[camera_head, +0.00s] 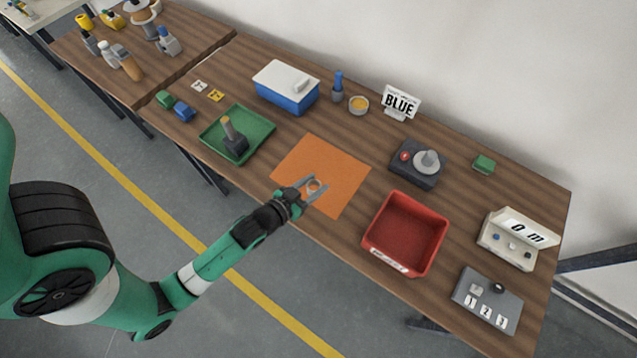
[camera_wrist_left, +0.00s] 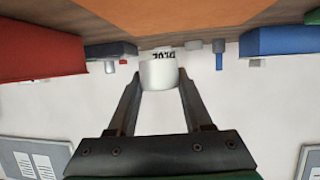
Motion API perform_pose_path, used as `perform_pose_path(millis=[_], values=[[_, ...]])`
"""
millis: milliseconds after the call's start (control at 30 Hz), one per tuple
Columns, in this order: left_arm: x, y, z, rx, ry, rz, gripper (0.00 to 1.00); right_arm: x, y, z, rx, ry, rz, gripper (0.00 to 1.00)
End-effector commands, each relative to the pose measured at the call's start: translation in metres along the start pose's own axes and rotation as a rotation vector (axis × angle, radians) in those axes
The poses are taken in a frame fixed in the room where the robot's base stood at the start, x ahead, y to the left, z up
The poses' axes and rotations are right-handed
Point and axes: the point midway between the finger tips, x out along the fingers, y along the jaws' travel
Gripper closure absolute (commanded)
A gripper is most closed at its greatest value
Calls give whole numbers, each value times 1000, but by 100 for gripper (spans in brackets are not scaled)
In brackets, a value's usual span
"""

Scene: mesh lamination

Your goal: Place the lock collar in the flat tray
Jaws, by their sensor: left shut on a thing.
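My left gripper (camera_head: 312,190) is over the near edge of the orange mat (camera_head: 335,165), with its fingers shut on a small pale ring, the lock collar (camera_head: 314,185). In the left wrist view the collar is a whitish short cylinder (camera_wrist_left: 158,74) between the two fingertips. Whether it touches the mat is hard to tell. The flat tray (camera_head: 262,135) is green and shallow, left of the mat and apart from the gripper; a dark tool with a tan handle (camera_head: 233,138) is in it. My right gripper is not in view.
A deep red bin (camera_head: 405,232) stands right of the mat. A blue box with a white lid (camera_head: 286,88) is behind the green tray. A dark device with a round pale top (camera_head: 418,162) and a BLUE sign (camera_head: 400,103) stand farther back. Bare table lies between tray and mat.

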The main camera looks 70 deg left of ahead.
Motion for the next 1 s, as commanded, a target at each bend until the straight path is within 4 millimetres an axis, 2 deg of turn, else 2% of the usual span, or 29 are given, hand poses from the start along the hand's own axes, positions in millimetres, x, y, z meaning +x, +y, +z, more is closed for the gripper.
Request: perform_pose_path(millis=[33,200,367,433,500,600,933,967,1000], values=[[15,-4,13,-3,-1,-4,100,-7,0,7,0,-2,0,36],[37,-11,25,0,0,0,100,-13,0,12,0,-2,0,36],[41,-11,26,1,-1,2,100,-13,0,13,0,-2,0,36],[48,-14,32,0,-1,0,100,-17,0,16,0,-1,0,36],[53,-13,47,1,-4,2,100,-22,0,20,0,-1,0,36],[57,-13,58,2,-4,2,100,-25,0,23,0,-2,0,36],[58,-13,59,2,-2,2,100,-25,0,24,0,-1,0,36],[58,-13,60,2,-2,2,48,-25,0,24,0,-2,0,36],[57,-13,59,2,-2,2,41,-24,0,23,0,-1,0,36]])
